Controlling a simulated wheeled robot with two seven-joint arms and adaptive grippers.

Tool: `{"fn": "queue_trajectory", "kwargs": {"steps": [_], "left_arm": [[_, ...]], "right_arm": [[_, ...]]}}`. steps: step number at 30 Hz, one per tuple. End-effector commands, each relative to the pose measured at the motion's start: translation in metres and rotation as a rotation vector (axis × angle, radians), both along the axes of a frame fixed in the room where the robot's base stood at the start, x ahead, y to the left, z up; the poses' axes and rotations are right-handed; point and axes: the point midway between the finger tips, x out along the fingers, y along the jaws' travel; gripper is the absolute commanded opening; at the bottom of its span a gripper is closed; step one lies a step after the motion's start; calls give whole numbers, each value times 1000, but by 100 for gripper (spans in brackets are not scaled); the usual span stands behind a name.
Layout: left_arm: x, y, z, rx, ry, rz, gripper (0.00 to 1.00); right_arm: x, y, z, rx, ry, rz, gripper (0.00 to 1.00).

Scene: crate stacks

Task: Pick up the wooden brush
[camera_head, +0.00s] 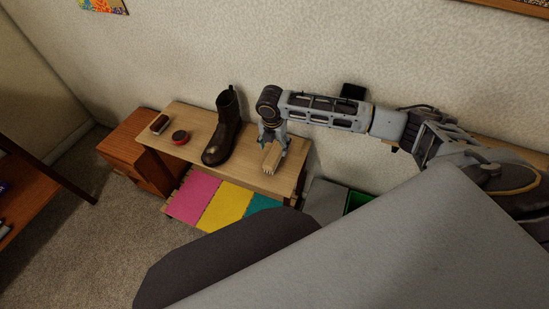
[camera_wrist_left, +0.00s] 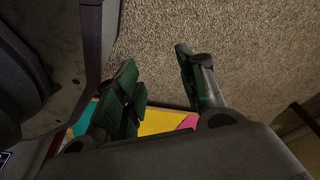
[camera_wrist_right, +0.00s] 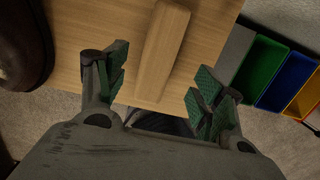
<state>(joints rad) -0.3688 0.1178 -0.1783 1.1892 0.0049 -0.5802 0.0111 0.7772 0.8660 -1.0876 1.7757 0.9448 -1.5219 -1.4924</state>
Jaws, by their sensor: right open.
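The pale wooden brush (camera_head: 271,158) lies on the wooden bench near its right end. In the right wrist view the brush (camera_wrist_right: 163,50) is a long, smooth, pale wooden piece running away from the gripper. My right gripper (camera_head: 273,139) is open above the brush, with its fingers (camera_wrist_right: 158,92) on either side of it. I cannot tell whether either finger touches it. My left gripper (camera_wrist_left: 160,88) shows only in its own wrist view, open and empty above the carpet.
A dark boot (camera_head: 224,134) stands left of the brush on the bench (camera_head: 200,120). A red-topped tin (camera_head: 180,137) and a small dark brown item (camera_head: 159,124) lie farther left. Pink, yellow and teal panels (camera_head: 228,206) are below. Green, blue and yellow bins (camera_wrist_right: 290,78) stand right of the bench.

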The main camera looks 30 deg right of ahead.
Motion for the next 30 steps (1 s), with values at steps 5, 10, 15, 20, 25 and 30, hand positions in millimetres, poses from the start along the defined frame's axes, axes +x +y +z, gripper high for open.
{"fn": "queue_trajectory", "kwargs": {"steps": [5,10,15,20,25,30], "left_arm": [[5,-7,7,-8,-2,0,40],[-3,-9,6,-10,9,1,40],[-8,-8,3,-8,17,1,40],[-5,-6,3,-5,15,0,40],[3,-6,8,-3,17,-2,40],[16,-13,23,-9,13,-3,40]], "right_arm": [[1,-1,-11,0,0,-1,68],[1,-1,-12,0,0,-1,68],[1,-1,-12,0,0,-1,68],[1,-1,-16,0,0,-1,68],[3,-2,-27,-1,1,-1,68],[4,-2,-42,-1,1,-1,68]]}}
